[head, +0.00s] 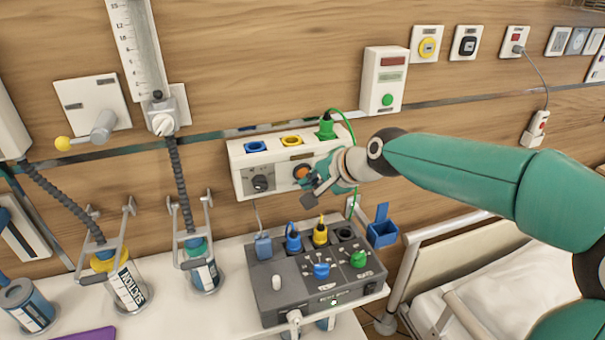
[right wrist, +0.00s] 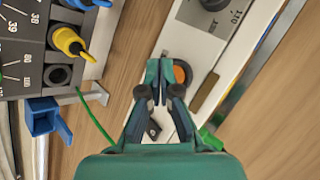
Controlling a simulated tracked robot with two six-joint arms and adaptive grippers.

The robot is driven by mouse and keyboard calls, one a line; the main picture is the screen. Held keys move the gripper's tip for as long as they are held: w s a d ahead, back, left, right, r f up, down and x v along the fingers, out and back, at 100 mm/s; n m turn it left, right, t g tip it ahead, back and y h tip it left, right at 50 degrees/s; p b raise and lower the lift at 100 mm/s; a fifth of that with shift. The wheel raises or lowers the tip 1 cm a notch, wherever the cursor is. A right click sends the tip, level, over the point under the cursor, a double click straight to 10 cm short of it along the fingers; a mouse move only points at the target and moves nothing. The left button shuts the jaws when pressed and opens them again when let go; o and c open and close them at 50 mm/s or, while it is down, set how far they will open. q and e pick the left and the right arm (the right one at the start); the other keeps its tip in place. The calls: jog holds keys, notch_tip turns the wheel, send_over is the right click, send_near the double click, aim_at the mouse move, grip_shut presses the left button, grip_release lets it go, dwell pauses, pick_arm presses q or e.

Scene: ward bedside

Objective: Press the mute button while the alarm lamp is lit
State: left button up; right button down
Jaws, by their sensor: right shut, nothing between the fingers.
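A white wall box (head: 283,184) carries a black knob (head: 261,183) and a round orange button (head: 302,171), which also shows in the right wrist view (right wrist: 181,74). My right gripper (head: 312,190) is shut and empty in front of this box, close beside the orange button; in the right wrist view its fingertips (right wrist: 159,66) partly cover the button's edge. I cannot tell whether they touch it. Above right, a white wall panel (head: 370,92) has dark red windows (head: 393,61) and a green button (head: 388,100). No window glows clearly. I cannot read which button is mute. My left gripper is out of view.
A grey control box (head: 270,300) with coloured plugs stands on the shelf below, beside a small blue bin (head: 383,232). A green cable (head: 352,130) loops close to my right gripper. Suction bottles (head: 203,275) stand at left; a bed (head: 490,290) is at lower right.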

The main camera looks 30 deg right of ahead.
jog(key=s, duration=0.2)
jog(key=s+a, duration=0.1)
jog(key=s, duration=0.2)
jog(key=shift+a+b, duration=0.1)
jog(key=shift+b, duration=0.3)
dwell(0.6)
